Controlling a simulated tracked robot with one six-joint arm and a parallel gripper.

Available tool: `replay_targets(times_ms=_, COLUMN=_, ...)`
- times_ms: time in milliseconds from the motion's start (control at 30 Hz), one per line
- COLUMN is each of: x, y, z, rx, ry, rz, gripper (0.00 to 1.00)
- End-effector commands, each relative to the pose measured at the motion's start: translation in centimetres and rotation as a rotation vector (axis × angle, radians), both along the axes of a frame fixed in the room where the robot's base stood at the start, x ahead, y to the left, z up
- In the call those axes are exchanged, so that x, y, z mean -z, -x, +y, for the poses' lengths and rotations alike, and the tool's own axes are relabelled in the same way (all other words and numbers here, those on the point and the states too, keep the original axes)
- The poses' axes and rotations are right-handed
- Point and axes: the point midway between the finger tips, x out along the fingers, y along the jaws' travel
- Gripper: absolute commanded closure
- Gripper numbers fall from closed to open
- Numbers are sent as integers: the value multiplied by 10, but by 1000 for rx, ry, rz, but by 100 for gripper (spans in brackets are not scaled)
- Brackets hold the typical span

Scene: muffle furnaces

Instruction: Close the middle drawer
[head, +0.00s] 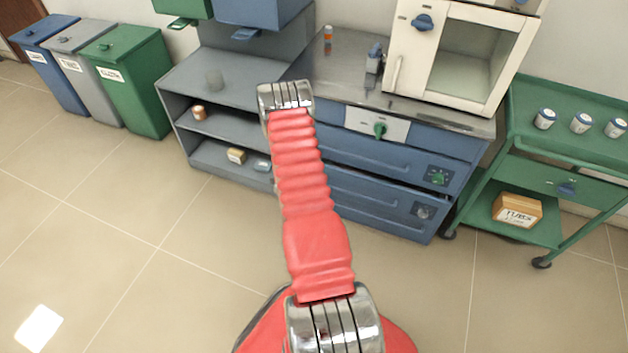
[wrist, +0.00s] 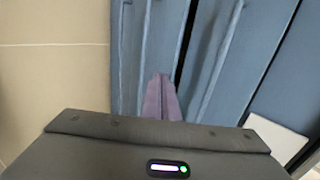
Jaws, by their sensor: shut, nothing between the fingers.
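The blue cabinet under the counter has stacked drawer fronts. The middle drawer (head: 385,163) has a long handle ridge and a green dial at its right; it also shows in the wrist view (wrist: 222,65). A dark gap runs along its lower edge, above the bottom drawer (head: 375,205). How far the middle drawer stands out is hard to tell. My gripper (wrist: 162,82) shows in the wrist view as purple fingers, shut and empty, in front of the blue drawer fronts near the dark gap. Contact is unclear. In the head view my arm hides the gripper and the drawers' left ends.
A white furnace (head: 463,55) stands on the counter (head: 345,80). Open grey shelves (head: 217,125) stand left of the drawers. A green trolley (head: 545,155) with jars and a box stands close on the right. Bins (head: 130,82) line the left wall. The tiled floor in front is clear.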

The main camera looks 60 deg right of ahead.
Motion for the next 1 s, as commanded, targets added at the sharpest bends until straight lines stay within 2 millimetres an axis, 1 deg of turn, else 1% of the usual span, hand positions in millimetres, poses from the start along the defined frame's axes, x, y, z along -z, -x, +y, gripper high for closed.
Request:
replay_targets(times_ms=167, x=-30, y=-29, z=9, rx=-85, ry=-8, rz=9, gripper=100)
replay_targets(times_ms=267, x=-57, y=-53, z=20, rx=-165, ry=-14, rz=23, gripper=100)
replay_targets(times_ms=367, x=-88, y=-78, z=35, rx=-261, ry=-20, rz=42, gripper=100)
replay_targets(times_ms=500, x=-130, y=-108, z=62, rx=-398, ry=-24, rz=71, gripper=100)
replay_targets(times_ms=667, x=-179, y=-136, z=97, rx=-557, ry=-20, rz=109, gripper=100)
replay_targets(times_ms=700, x=-191, y=-142, z=106, rx=-598, ry=-15, rz=119, gripper=100)
replay_targets(times_ms=833, x=-230, y=-157, z=137, rx=-727, ry=-4, rz=153, gripper=100)
replay_targets(times_ms=1000, x=-278, y=-168, z=181, rx=-895, ry=20, rz=200, gripper=100)
